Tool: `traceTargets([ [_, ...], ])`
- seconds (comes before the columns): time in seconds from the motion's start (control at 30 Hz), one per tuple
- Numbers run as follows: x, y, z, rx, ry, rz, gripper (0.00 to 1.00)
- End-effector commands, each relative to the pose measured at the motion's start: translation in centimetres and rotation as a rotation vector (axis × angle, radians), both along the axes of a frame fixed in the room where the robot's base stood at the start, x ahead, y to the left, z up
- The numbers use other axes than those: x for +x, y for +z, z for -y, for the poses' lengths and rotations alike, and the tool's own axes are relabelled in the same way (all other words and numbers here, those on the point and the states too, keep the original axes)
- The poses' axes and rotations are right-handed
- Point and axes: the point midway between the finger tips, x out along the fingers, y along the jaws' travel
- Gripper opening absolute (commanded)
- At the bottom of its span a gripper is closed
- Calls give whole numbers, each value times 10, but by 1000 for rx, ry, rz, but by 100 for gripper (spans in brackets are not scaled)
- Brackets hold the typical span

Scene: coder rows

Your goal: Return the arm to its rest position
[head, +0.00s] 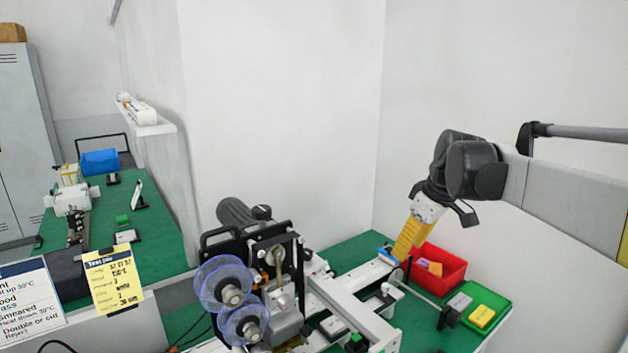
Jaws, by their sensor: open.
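My arm reaches in from the right edge in the head view. My gripper (441,205) hangs from it above the right-hand bench, in front of the white wall. Its dark fingers are spread, one to the left and one to the right. A yellow, ribbed piece with a white top (411,236) shows at the gripper and slants down left toward the bench. I cannot tell whether it is between the fingers or behind them.
Below are a red bin (447,280) with small items and a green tray (486,306) with a yellow block. A machine with clear blue reels (226,284) and a white rail (350,308) stands left. Another green bench (150,235) and a grey locker (25,140) are far left.

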Motion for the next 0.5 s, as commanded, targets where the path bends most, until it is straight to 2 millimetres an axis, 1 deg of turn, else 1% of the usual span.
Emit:
traceTargets([
  [0.03, -25, 4, -6, 1, -52, 13, 44],
  [0.13, -70, 7, -13, 8, -172, 44, 44],
  [0.23, -116, 1, -18, 23, -287, 79, 44],
  [0.27, -129, -2, -19, 28, -321, 91, 44],
  [0.3, -147, -7, -21, 38, -366, 106, 44],
  [0.37, -173, -16, -23, 54, -431, 130, 44],
  [0.4, -190, -24, -24, 68, -474, 147, 44],
  [0.5, -226, -45, -25, 100, -567, 186, 44],
])
